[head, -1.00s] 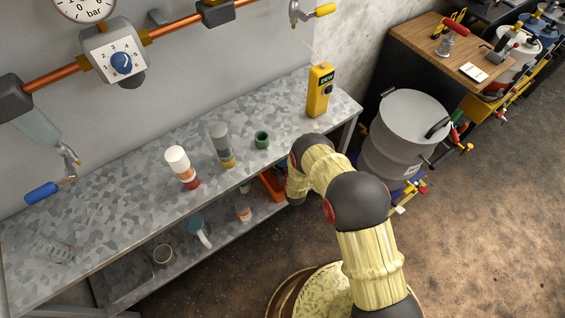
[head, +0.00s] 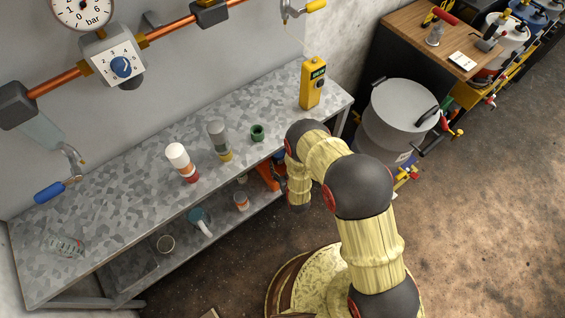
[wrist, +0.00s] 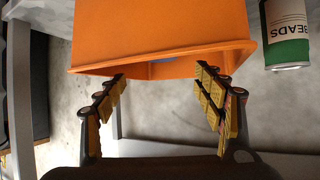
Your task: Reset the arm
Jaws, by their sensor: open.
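My gripper (wrist: 160,105) is open in the wrist view, with its two yellow-padded fingers spread apart and nothing between them. An orange bin (wrist: 160,40) lies just ahead of the fingertips; I cannot tell whether they touch it. In the head view my yellow arm with dark joints reaches down beside the bench, and its gripper end is hidden. Part of the orange bin (head: 267,176) shows there on the lower shelf beside the arm.
The metal bench (head: 110,200) holds white (head: 179,160) and grey bottles (head: 218,138), a green cup (head: 257,132) and a yellow device (head: 312,82). A grey drum (head: 400,110) stands right of the arm. A green-and-white can (wrist: 288,35) is right of the bin. Brown floor is open at right.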

